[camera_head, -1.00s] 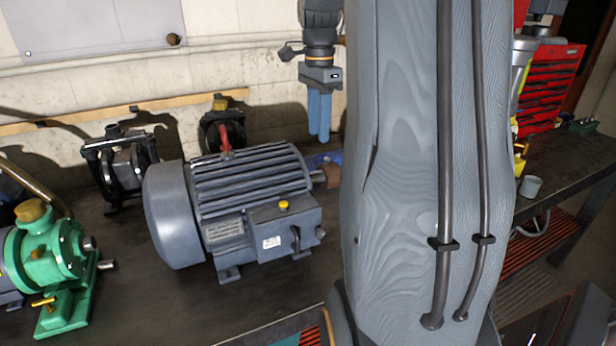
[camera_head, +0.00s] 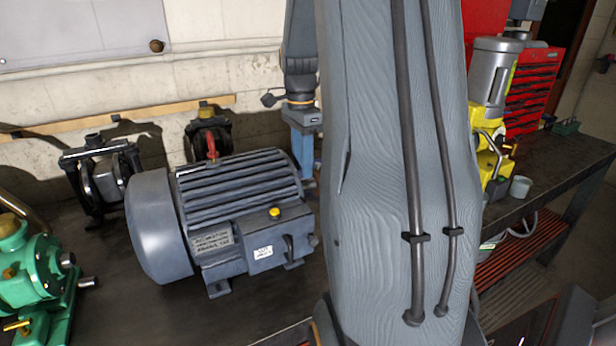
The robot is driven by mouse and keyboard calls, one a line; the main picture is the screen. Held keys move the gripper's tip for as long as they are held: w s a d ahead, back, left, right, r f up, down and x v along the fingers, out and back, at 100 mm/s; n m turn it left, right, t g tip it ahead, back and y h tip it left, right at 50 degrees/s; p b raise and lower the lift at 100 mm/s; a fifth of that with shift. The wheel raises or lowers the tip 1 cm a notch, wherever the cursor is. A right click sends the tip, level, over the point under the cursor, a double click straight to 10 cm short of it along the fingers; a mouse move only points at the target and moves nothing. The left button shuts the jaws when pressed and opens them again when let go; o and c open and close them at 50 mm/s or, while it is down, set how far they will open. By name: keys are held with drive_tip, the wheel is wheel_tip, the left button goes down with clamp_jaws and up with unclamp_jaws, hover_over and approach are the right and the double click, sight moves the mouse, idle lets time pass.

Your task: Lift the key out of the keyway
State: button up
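The grey electric motor (camera_head: 222,215) with cooling fins stands on the dark bench. Its shaft end is at its right side, mostly hidden behind my gripper and my arm. I cannot make out the key or the keyway. My gripper (camera_head: 306,180) points down with its blue fingers beside the motor's right end, at about shaft height in the picture. The fingers look close together. My arm covers part of them, so I cannot tell whether they are open, shut or holding anything.
A green pump (camera_head: 35,275) stands at the left front. Black pumps (camera_head: 103,178) stand behind the motor near the wall. To the right are a yellow and grey machine (camera_head: 490,90), a grey cup (camera_head: 520,187) and a red tool cabinet (camera_head: 530,85). Bare bench lies before the motor.

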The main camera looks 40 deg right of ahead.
drive_tip(key=shift+s+f, duration=0.1)
drive_tip(key=shift+f, duration=1.2)
clamp_jaws()
drive_tip(key=shift+a, duration=0.1)
